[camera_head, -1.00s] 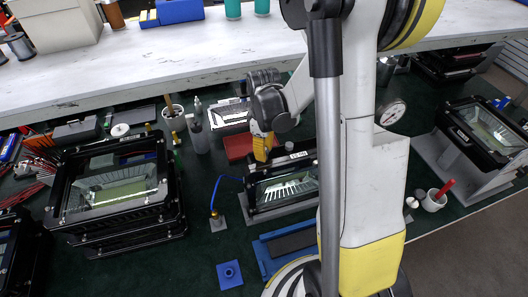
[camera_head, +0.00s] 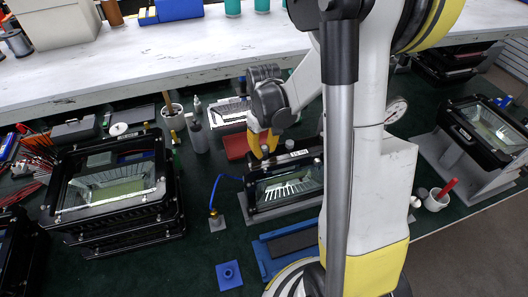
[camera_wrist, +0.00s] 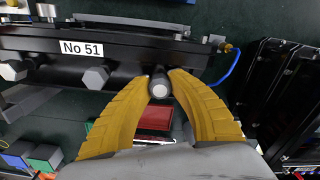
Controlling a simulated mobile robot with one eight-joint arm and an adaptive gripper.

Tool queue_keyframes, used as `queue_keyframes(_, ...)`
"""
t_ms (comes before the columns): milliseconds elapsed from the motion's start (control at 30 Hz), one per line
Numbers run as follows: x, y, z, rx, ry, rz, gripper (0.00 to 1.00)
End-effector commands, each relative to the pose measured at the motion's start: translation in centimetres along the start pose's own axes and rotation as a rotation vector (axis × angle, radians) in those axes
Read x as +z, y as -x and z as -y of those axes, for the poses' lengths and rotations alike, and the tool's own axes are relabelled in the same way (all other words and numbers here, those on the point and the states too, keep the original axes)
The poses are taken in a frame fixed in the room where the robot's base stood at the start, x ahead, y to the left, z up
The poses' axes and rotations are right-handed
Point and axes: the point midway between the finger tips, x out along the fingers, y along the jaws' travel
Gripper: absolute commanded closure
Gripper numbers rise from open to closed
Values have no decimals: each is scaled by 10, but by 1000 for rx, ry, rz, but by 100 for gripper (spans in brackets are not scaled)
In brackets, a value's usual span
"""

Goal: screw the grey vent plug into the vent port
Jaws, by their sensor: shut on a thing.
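The floodlight housing (camera_head: 250,197) in the middle of the bench is black with a glass front and stands on a grey support. In the wrist view its black wall (camera_wrist: 125,62) carries a "No 51" label and grey hex fittings. My gripper (camera_head: 264,150) is at the housing's back edge, left of its middle. In the wrist view my gripper's yellow fingers (camera_wrist: 161,80) are closed around a small dark grey plug (camera_wrist: 160,86) with a pale round end. The plug is against or just in front of the housing wall; I cannot tell how deep it sits. The vent port is hidden.
A blue hose (camera_head: 222,183) with a brass fitting runs to the housing's left side. Stacked black housings (camera_head: 115,222) stand left, another housing (camera_head: 440,150) right. A red box (camera_head: 236,147) lies behind, a blue block (camera_head: 229,275) in front.

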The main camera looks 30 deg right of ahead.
Motion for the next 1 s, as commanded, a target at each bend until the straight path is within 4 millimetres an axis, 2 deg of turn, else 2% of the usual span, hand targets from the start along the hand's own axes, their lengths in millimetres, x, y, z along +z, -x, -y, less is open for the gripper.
queue_keyframes(400, 0, -3, 0, 0, -763, 0, 100)
queue_keyframes(533, 0, -2, 0, 0, -888, 0, 100)
queue_keyframes(767, 0, -2, 0, 0, -909, 1, 100)
queue_keyframes(800, 0, -2, 0, 0, -909, 1, 72)
queue_keyframes(900, 0, -2, 0, 0, -908, 0, 46)
queue_keyframes(1000, 0, -2, 0, 1, -908, 1, 46)
